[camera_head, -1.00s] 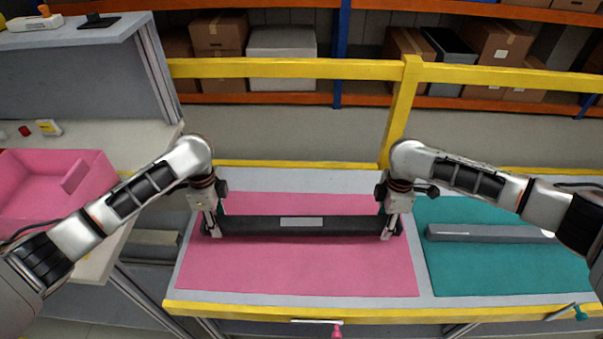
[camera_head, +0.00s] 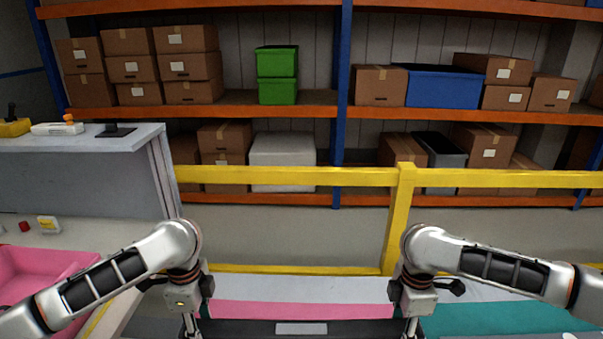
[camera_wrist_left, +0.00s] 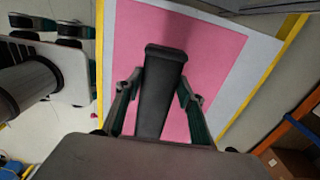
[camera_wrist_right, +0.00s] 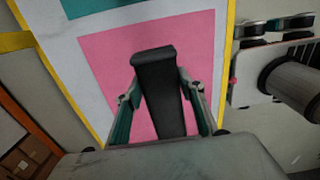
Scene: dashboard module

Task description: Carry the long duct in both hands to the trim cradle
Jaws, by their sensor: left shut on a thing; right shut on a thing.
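The long black duct (camera_head: 301,329) with a pale label spans between my two grippers at the bottom of the head view. My left gripper (camera_head: 190,332) is shut on its left end; the left wrist view shows the duct (camera_wrist_left: 160,85) between the fingers. My right gripper (camera_head: 411,332) is shut on its right end; the right wrist view shows the duct (camera_wrist_right: 160,85) between the fingers. Both wrist views show the pink mat (camera_wrist_left: 215,45) below the duct. The fingertips are cut off at the lower edge of the head view. I cannot make out a trim cradle.
A teal mat (camera_head: 500,318) lies right of the pink one on the table. A yellow rail (camera_head: 300,176) stands behind the table, with loaded shelves beyond. At left is a bench with a pink bin (camera_head: 40,272) and a grey raised shelf (camera_head: 80,145).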

